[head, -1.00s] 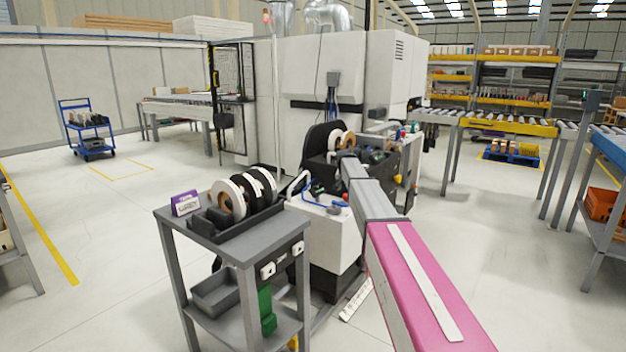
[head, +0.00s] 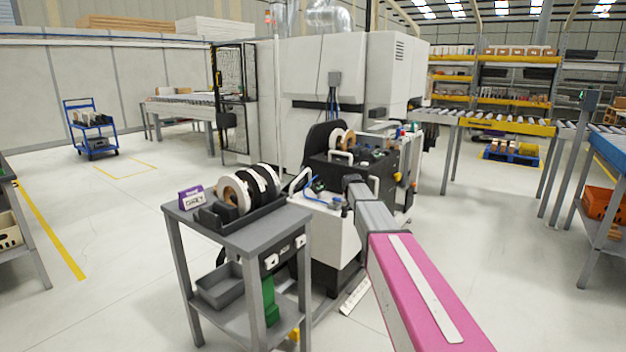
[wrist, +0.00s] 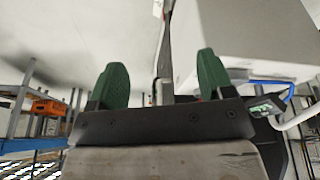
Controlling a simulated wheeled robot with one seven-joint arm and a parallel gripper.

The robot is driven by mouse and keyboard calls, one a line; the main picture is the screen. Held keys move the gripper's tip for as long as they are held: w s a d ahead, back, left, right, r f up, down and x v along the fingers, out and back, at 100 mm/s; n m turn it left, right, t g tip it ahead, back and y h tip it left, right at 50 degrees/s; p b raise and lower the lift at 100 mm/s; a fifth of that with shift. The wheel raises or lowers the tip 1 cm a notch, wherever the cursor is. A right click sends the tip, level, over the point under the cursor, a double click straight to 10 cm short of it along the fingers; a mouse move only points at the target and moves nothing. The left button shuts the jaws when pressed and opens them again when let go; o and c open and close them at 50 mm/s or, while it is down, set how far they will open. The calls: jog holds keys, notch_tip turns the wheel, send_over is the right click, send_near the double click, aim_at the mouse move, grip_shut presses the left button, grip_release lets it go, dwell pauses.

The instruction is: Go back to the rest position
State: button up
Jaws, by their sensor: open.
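My gripper (wrist: 160,80) shows in the wrist view with its two green fingers wide apart and nothing between them. In the head view my pink and grey arm reaches forward from the lower right toward the edge banding machine (head: 345,75). The gripper itself is hard to make out there, at the far end of the arm near the machine's front unit (head: 326,230). In the wrist view a large pale panel (wrist: 250,40) stands behind the right finger.
A grey cart (head: 235,225) with several edge band rolls (head: 232,190) and a purple label box (head: 190,198) stands left of my arm. Roller conveyors (head: 485,122) and shelves are at the right. A blue trolley (head: 91,130) is far left. Open floor lies at the left.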

jog(key=s+f+n+g, duration=0.1)
jog(key=s+f, duration=0.3)
jog(key=s, duration=0.9)
jog(key=s+f+n+g+y, duration=0.1)
jog(key=s+f, duration=0.3)
jog(key=s, duration=1)
jog(key=s+d+f+n+g, duration=0.1)
jog(key=s+f, duration=0.4)
jog(key=s, duration=0.9)
jog(key=shift+s+n, duration=0.25)
jog(key=shift+n, duration=0.05)
